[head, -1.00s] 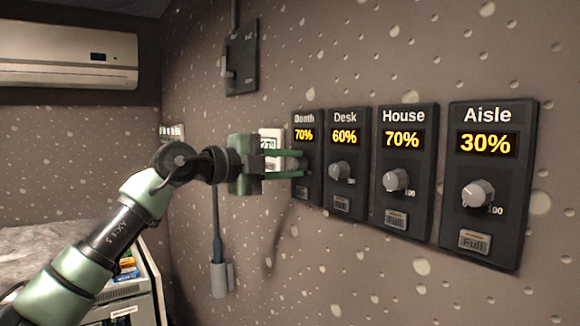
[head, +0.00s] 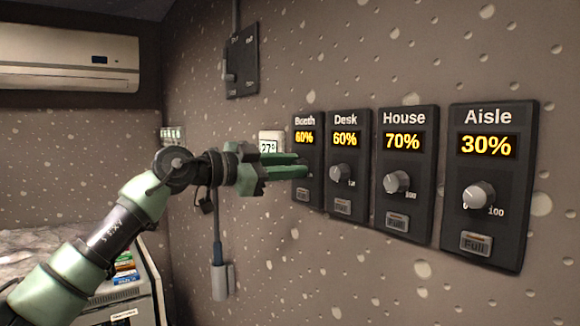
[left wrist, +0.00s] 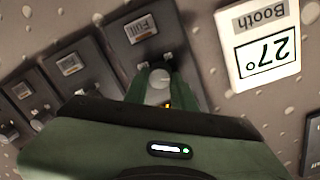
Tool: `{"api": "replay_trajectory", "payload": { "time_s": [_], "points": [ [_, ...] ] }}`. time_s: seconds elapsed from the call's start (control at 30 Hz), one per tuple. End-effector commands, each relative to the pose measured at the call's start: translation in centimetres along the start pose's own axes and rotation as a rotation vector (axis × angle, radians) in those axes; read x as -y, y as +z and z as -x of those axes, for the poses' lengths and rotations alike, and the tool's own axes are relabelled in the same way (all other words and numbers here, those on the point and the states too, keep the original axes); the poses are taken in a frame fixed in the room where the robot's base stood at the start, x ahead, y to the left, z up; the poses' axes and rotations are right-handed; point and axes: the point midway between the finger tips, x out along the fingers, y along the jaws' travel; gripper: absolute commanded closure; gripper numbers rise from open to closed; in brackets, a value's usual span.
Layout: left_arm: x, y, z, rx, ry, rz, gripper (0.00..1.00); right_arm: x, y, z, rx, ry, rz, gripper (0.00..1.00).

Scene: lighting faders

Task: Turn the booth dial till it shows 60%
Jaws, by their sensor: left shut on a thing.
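In the head view the fingers hide the dial. The right gripper is in neither view.
To the right are the Desk panel (head: 343,185) at 60%, the House panel (head: 402,205) at 70% and the Aisle panel (head: 485,220) at 30%. A white thermostat reading 27° (left wrist: 262,45) is beside the booth panel. A dark switch box (head: 242,60) hangs above.

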Motion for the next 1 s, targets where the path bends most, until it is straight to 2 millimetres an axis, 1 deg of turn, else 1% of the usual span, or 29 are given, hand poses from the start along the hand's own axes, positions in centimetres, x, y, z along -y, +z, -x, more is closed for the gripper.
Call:
{"api": "replay_trajectory", "payload": {
  "time_s": [0.13,0.33,0.87,0.9,0.93,0.97,1.0],
  "points": [
    [0.02,0.13,0.02,-0.002,0.0,0.073,1.0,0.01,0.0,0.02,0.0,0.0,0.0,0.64],
    [0.0,0.17,0.01,-0.006,0.0,0.131,1.0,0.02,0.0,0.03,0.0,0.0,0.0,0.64],
    [-0.07,0.21,-0.02,-0.006,0.001,0.151,1.0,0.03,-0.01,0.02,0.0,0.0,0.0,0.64],
    [-0.07,0.21,-0.02,-0.006,0.001,0.15,0.63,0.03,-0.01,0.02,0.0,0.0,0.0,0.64],
    [-0.07,0.2,-0.02,-0.006,0.001,0.15,0.55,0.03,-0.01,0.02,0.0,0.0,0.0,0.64],
    [-0.06,0.19,-0.02,-0.006,0.001,0.15,0.53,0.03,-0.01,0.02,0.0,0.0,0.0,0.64],
    [-0.05,0.18,-0.02,-0.007,0.001,0.15,0.53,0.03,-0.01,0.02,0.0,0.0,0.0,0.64]
  ]
}}
